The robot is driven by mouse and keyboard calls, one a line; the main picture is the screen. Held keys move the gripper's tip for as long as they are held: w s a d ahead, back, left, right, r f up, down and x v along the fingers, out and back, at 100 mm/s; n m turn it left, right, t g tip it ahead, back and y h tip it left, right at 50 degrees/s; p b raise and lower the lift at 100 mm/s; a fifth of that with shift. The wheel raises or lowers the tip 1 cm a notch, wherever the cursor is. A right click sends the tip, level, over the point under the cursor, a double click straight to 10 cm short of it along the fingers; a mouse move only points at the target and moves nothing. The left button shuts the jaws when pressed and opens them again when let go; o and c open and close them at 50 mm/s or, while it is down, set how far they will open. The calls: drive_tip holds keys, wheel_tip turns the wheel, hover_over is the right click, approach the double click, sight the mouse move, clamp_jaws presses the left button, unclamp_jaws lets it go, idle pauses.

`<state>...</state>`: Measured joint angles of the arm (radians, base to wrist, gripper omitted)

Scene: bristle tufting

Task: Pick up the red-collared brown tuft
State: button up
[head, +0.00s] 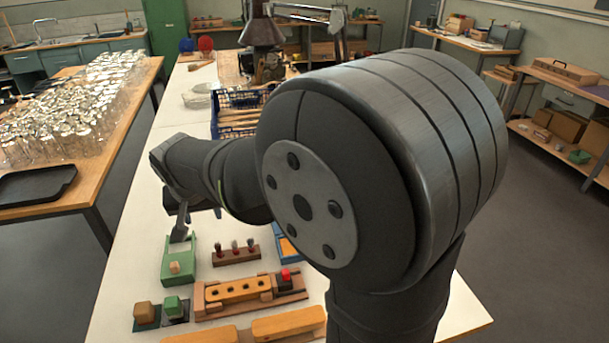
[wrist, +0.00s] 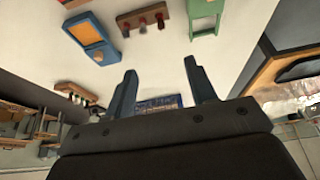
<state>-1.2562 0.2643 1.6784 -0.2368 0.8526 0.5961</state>
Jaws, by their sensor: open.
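A small brown wooden rack (head: 236,258) holds three upright tufts on the white table; it also shows upside down at the top of the wrist view (wrist: 144,14). The tufts (head: 234,247) are dark-topped with reddish parts, too small to tell which one is brown with a red collar. My gripper (wrist: 160,70) is open, with nothing between its fingers.
A green tray (head: 172,272) stands left of the rack, and a blue-and-orange tray (head: 283,232) right of it. A blue crate (head: 226,128) stands behind.

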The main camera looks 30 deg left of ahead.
drive_tip(key=shift+c, duration=0.9)
drive_tip(key=n+g+h, duration=0.3)
drive_tip(key=n, duration=0.6)
hover_over(217, 244)
wheel_tip(217, 244, down, 5)
drive_tip(key=shift+n, duration=0.3)
wheel_tip(217, 244, down, 17)
drive_tip(key=shift+r, duration=0.1)
clamp_jaws()
